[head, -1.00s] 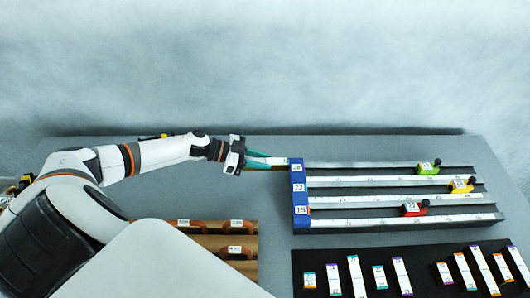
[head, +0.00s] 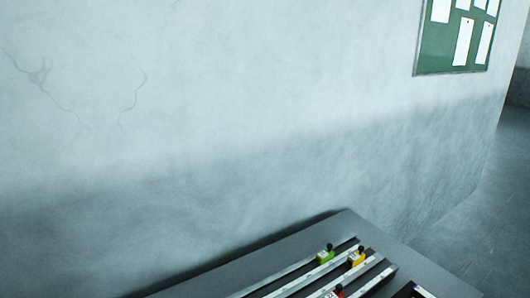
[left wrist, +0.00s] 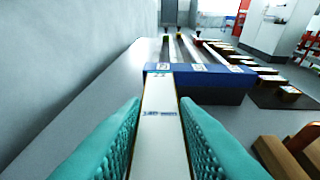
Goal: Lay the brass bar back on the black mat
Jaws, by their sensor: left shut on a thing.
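In the left wrist view my left gripper (left wrist: 160,104), with teal ridged fingers, is shut on a long bar (left wrist: 160,130). The bar has a white marked top face and thin brass-coloured edges. Its far end meets the blue end block (left wrist: 215,84) of the rails; I cannot tell whether it touches. The black mat (left wrist: 270,102) lies farther off to the right, with several bars on it. My left gripper is outside the head view, and my right gripper is in neither view.
The rails carry a green slider (head: 325,254), a yellow slider (head: 356,258) and a red slider (head: 336,292). Brown wooden pieces (left wrist: 285,158) stand close at the right in the wrist view. The wall rises along the left. Grey table (left wrist: 105,88) is bare left of the bar.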

